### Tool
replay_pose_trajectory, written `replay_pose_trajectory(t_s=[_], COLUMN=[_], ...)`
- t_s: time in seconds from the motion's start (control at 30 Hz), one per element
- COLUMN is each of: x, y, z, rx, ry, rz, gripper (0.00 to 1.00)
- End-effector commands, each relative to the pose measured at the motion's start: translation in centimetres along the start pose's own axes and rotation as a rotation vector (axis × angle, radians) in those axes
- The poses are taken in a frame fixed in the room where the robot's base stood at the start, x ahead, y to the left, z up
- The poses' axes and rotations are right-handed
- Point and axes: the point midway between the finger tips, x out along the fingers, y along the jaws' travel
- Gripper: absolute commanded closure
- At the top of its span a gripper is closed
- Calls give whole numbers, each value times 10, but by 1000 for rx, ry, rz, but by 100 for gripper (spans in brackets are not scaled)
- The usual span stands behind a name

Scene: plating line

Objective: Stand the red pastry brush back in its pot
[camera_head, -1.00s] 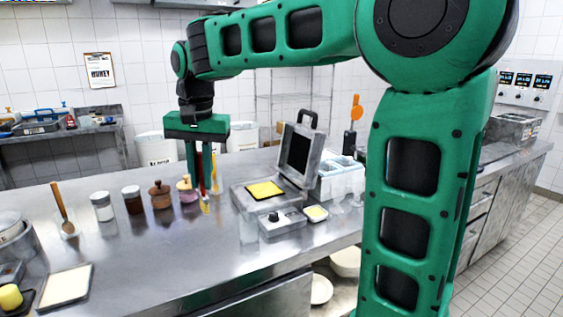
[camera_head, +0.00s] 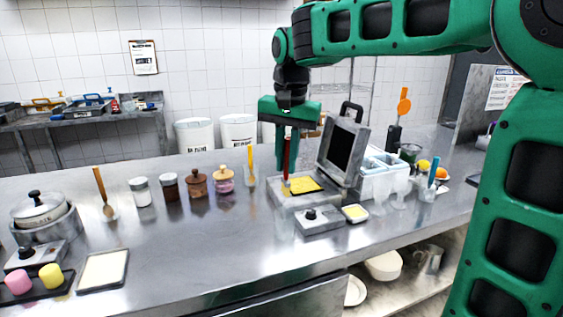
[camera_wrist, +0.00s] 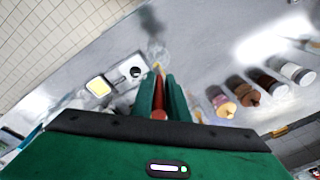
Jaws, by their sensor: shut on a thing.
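My gripper (camera_head: 288,166) is shut on the red pastry brush (camera_head: 287,150), which hangs upright below it, above the counter and in front of the open press in the head view. In the wrist view the red brush (camera_wrist: 159,98) lies between the two green fingers (camera_wrist: 160,85), its tip pointing away from the palm. A clear, apparently empty pot (camera_head: 283,228) stands on the counter left of the small control box. It also shows faintly in the wrist view (camera_wrist: 158,54), just beyond the brush tip. The brush and the pot are apart.
The press (camera_head: 350,150) with a yellow sheet stands by the control box (camera_head: 320,221) and a small yellow dish (camera_head: 355,213). A yellow brush (camera_head: 251,160) stands in another clear pot, left of the gripper. Several jars (camera_head: 197,184) line the left.

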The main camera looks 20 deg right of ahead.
Motion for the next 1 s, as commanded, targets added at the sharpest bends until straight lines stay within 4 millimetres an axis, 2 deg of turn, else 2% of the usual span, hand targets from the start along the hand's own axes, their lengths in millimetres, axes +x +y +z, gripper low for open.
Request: replay_pose_trajectory(t_s=[0.27,1.0], x=[15,78], y=[1,6], z=[2,9], rx=[-1,-1], ry=[-1,-1], rz=[1,1], gripper=[100,100])
